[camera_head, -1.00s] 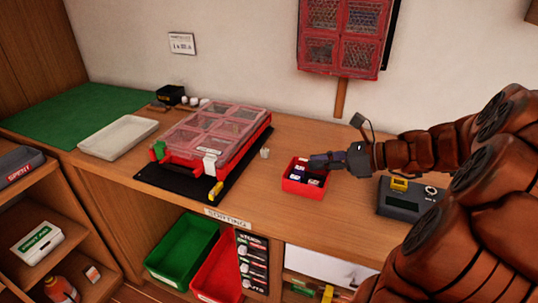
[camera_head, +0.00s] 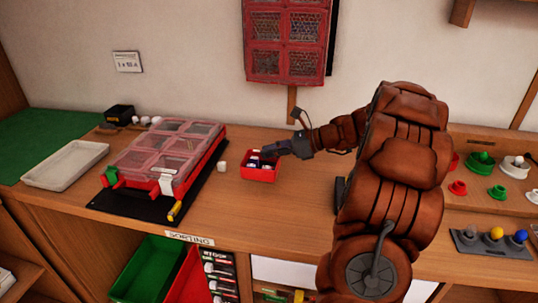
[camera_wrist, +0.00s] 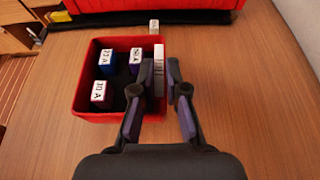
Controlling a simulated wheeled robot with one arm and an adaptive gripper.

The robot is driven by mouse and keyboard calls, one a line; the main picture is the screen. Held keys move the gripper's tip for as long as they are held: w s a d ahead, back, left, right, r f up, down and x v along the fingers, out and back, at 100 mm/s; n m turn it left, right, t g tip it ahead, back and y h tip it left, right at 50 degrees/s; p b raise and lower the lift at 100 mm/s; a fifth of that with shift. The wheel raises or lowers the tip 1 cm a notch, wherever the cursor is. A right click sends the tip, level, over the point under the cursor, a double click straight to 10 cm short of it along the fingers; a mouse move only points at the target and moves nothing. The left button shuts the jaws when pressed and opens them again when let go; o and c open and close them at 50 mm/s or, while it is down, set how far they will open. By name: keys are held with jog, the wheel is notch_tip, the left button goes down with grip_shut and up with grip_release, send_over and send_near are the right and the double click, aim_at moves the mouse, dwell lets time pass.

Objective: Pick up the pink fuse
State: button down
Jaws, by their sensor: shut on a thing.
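A red bin (camera_wrist: 118,117) holds several labelled fuses and also shows in the head view (camera_head: 260,175). In the wrist view these are a blue fuse (camera_wrist: 106,62), a purple fuse (camera_wrist: 136,62), a red fuse (camera_wrist: 100,96) and a white-topped piece (camera_wrist: 158,70) along the right side. I cannot make out a clearly pink fuse. My gripper (camera_wrist: 175,78) is at the bin's right wall, its fingertips close together beside the white-topped piece. What lies between them is hidden. In the head view my gripper (camera_head: 268,152) reaches the bin from the right.
A red case with clear lids (camera_head: 168,150) stands on a black mat left of the bin. A pale tray (camera_head: 65,165) is further left. Coloured caps and buttons (camera_head: 480,162) are at the right. A red cabinet (camera_head: 287,45) hangs behind.

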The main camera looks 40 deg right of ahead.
jog(key=shift+w+d+f, duration=0.1)
jog(key=shift+w+d, duration=0.25)
jog(key=shift+w, duration=0.3)
jog(key=shift+w+d+f, duration=0.1)
jog(key=shift+w+d, duration=0.2)
jog(key=shift+w, duration=0.35)
jog(key=shift+f, duration=1.7)
jog(key=shift+f, duration=0.1)
jog(key=c, duration=1.2)
grip_release()
jog(key=shift+s+d+r, duration=0.2)
jog(key=shift+d+r, duration=0.05)
jog(key=v, duration=1.1)
jog(key=shift+s+r, duration=0.1)
jog(key=shift+r, duration=0.05)
